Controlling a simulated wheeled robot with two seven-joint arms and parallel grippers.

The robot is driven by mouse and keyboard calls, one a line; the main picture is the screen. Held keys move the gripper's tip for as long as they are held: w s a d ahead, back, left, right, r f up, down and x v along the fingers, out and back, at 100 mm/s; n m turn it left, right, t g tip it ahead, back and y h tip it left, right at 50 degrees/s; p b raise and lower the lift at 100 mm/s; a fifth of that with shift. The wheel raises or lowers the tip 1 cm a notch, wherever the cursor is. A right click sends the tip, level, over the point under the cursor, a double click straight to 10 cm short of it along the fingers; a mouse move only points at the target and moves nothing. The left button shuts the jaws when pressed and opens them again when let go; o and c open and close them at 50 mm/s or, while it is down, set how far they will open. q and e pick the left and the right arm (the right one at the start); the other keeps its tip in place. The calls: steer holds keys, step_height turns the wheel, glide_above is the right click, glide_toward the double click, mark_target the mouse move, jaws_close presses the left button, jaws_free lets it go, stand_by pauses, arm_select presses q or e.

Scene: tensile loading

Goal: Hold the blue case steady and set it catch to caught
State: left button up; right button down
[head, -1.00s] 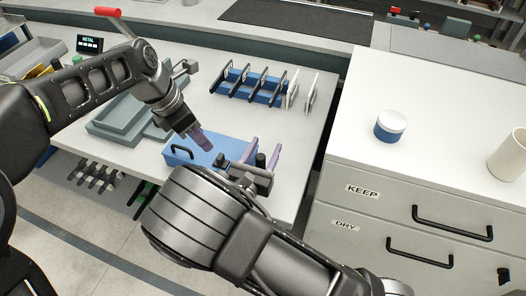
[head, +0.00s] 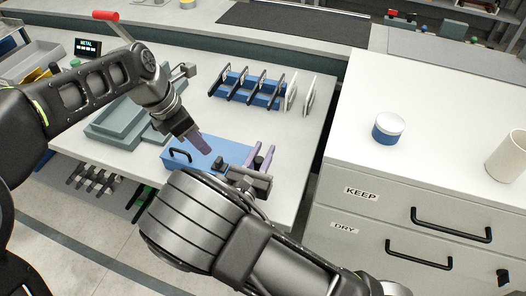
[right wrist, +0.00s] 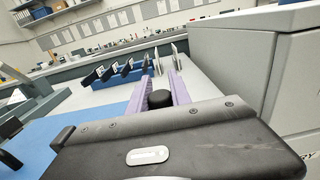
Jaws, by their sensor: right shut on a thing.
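The blue case (head: 212,151) lies flat near the front edge of the white table, with a black handle on its left part. My left gripper (head: 203,143) has its purple fingers together and pointing down at the case's top, touching or just above it. My right gripper (head: 262,157) is at the case's right end, its purple fingers on both sides of a black round knob, seemingly the catch (right wrist: 160,98). The case also shows in the right wrist view (right wrist: 85,128). My right wrist hides the case's front right part, and the catch's setting cannot be read.
A blue rack with black and white upright pieces (head: 252,90) stands behind the case. Grey trays (head: 115,122) lie to its left. A white drawer cabinet (head: 440,140) stands close on the right, with a blue-and-white jar (head: 388,128) on top.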

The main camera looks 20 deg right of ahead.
stand_by(0.7)
arm_select(q)
steer(key=shift+w+a+f, duration=0.1)
steer(key=shift+w+a, duration=0.05)
steer(key=shift+a, duration=0.2)
steer(key=c, duration=0.3)
steer(key=shift+n, duration=0.8)
steer(key=a, duration=0.1)
steer(key=w+a+f, duration=0.1)
steer(key=a, duration=0.1)
steer(key=w+a+f, duration=0.1)
steer(key=a, duration=0.1)
steer(key=shift+w+a+f, duration=0.1)
steer(key=shift+a+f, duration=0.15)
steer(key=c, duration=0.5)
steer(key=m, duration=0.1)
steer(key=a+m, duration=0.1)
steer(key=w+a+m, duration=0.1)
steer(key=shift+a+f+h, duration=0.2)
steer(key=shift+f+h, duration=0.15)
steer(key=shift+h, duration=0.05)
steer(key=shift+w+r+m+g+h, duration=0.15)
steer(key=shift+r+m+h, duration=0.25)
steer(key=shift+m, duration=4.35)
steer(key=shift+w+r+m+g+h, duration=0.1)
steer(key=shift+r+m+h, duration=0.35)
steer(key=shift+m, duration=4.35)
steer(key=shift+w+r+m+g+h, duration=0.2)
steer(key=shift+m+h, duration=0.35)
steer(key=shift+m, duration=4.2)
